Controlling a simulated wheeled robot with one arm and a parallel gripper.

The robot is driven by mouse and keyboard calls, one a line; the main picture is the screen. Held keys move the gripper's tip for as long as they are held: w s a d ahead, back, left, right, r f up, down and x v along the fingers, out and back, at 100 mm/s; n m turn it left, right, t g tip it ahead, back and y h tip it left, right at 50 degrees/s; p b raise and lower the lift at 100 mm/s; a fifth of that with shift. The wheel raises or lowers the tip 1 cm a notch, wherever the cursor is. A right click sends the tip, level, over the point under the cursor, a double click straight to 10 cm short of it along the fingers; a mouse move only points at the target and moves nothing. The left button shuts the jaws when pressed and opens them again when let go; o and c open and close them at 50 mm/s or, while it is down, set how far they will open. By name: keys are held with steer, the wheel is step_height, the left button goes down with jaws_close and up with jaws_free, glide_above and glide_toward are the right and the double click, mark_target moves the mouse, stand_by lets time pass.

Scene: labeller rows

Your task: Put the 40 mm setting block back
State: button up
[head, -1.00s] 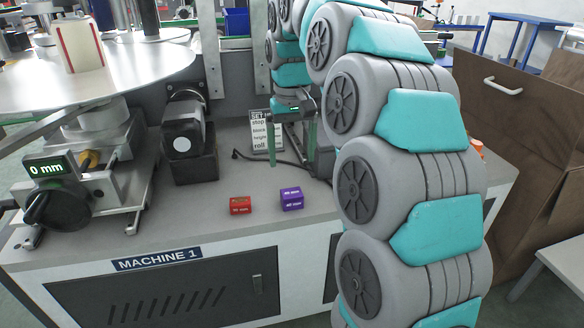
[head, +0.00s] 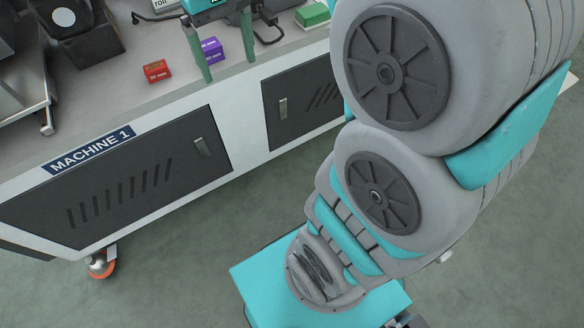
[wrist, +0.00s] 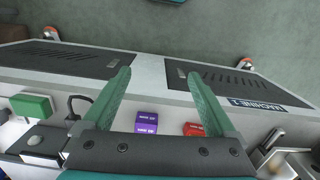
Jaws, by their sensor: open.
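A purple block (head: 211,48) and a red block (head: 156,70) sit apart on the grey top of Machine 1, near its front edge. Both carry small labels that I cannot read for certain, so I cannot tell which is the 40 mm block. My gripper (head: 229,70) is open and empty, its green fingers pointing down by the purple block. In the wrist view, the purple block (wrist: 146,122) shows between the fingers of my gripper (wrist: 157,73), and the red block (wrist: 193,129) shows by the right finger. Neither block is held.
A green block (head: 313,13) sits on the machine top to the right, with a black cable (head: 268,36) nearby. The machine's front cabinet doors (head: 120,180) are shut. The floor in front is clear.

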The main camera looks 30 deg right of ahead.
steer(key=s+f, duration=0.5)
steer(key=s, duration=0.5)
steer(key=s+f+g, duration=0.1)
steer(key=s+f, duration=0.5)
steer(key=s, duration=0.4)
steer(key=shift+d+m, duration=0.4)
